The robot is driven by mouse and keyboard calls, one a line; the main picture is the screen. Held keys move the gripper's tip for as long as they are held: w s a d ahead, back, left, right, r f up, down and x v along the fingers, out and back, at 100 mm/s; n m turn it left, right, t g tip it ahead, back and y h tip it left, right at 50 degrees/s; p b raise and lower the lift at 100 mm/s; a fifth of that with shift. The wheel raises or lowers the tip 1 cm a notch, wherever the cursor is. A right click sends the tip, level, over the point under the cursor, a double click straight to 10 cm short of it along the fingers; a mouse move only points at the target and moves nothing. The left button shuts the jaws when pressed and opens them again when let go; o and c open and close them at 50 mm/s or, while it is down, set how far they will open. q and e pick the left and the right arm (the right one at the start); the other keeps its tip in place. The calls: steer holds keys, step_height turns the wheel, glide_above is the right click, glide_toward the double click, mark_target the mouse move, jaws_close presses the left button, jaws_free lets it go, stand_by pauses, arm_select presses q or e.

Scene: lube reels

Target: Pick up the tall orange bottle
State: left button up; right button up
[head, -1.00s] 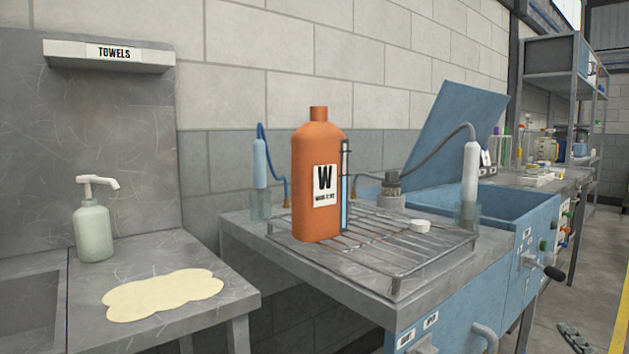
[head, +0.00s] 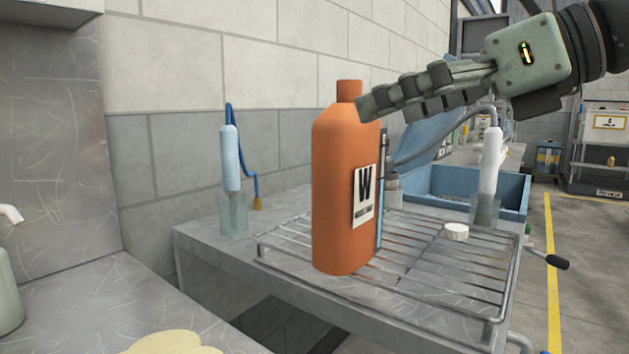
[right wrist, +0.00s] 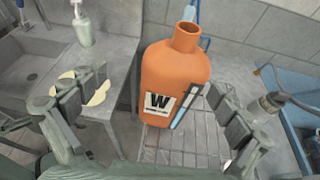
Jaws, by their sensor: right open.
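The tall orange bottle (head: 338,190) stands upright on a wire rack (head: 455,285) on the grey bench. Its neck is open and a white label with a W faces the right. My right gripper (head: 372,105) comes in from the right, beside the bottle's upper part. In the right wrist view the bottle (right wrist: 172,75) shows between the two spread fingers of the gripper (right wrist: 165,105), which is open and holds nothing. I cannot tell whether a finger touches the bottle. My left gripper is out of view.
A white cap (head: 456,231) lies on the rack. A light blue tube (head: 230,158) stands in a clear beaker behind left, and a white tube (head: 490,160) at the right. A blue basin (head: 465,190) is behind. A soap dispenser (right wrist: 82,25) stands near the sink.

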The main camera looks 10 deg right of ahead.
steer(key=shift+t+h, duration=0.3)
steer(key=shift+h, duration=0.2)
steer(key=w+a, duration=0.1)
steer(key=w, duration=0.1)
steer(key=w+a+f, duration=0.1)
steer(key=w, duration=0.1)
steer(key=w+f+p, duration=0.1)
steer(key=w, duration=0.1)
steer(key=shift+a, duration=0.4)
steer(key=shift+w+a+f, duration=0.2)
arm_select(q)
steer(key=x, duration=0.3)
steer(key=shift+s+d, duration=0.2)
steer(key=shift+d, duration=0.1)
arm_select(e)
steer(key=c, duration=1.5)
steer(key=shift+r, duration=0.15)
steer(key=shift+c, duration=0.7)
